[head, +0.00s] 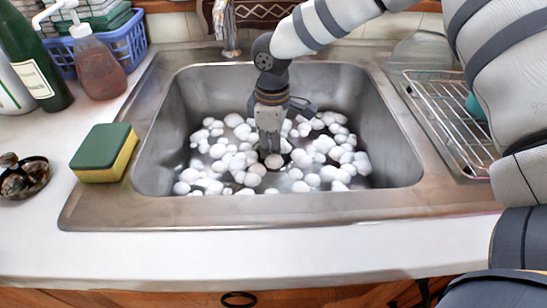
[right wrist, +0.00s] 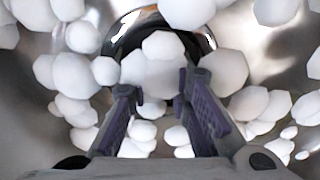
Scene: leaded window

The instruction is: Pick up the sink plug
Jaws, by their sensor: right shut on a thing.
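My right gripper (head: 268,145) reaches down into the steel sink among many white rounded lumps. In the right wrist view its two fingers (right wrist: 160,88) are closed about a white lump (right wrist: 150,72), one finger on each side. Behind that lump is a dark round piece with a shiny metal rim (right wrist: 203,38), partly covered by white lumps. I cannot tell if this is the sink plug or the drain. In the head view a white lump (head: 274,161) shows right below the fingertips, over a dark patch. My left gripper is not in view.
The steel sink (head: 390,150) has raised walls around the gripper. A green and yellow sponge (head: 104,153) and a soap bottle (head: 98,65) stand to the left. A wire rack (head: 445,100) is on the right. The white front counter (head: 270,250) is clear.

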